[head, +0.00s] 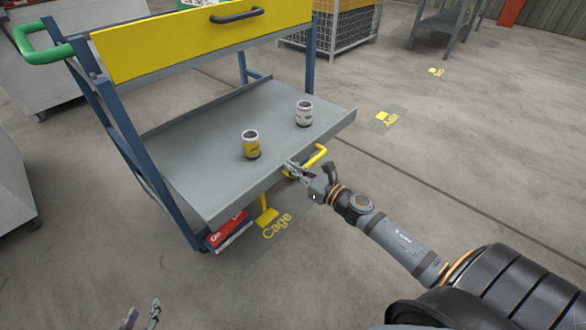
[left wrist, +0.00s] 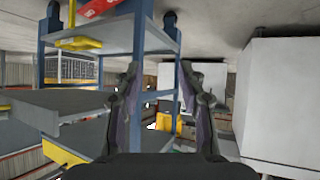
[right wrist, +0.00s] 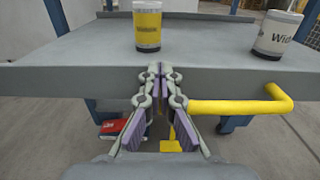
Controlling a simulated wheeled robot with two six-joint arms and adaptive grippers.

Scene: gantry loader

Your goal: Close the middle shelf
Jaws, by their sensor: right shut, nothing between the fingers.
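The middle shelf (head: 215,150) is a grey tray on a blue-framed cart, pulled out toward me, with a yellow handle (head: 318,157) at its front edge. A yellow can (head: 251,144) and a white can (head: 304,113) stand upright on it. My right gripper (head: 292,168) is shut and empty at the front edge. In the right wrist view, its fingertips (right wrist: 162,72) are at the front lip, just left of the yellow handle (right wrist: 250,106); whether they touch is unclear. My left gripper (head: 141,318) is low at the bottom left, open and empty, away from the shelf.
Above the shelf is a yellow front panel (head: 200,38) with a black handle (head: 237,15). A green push handle (head: 38,42) sticks out left. A red box (head: 227,230) lies low under the shelf. A wire cage (head: 340,28) stands behind.

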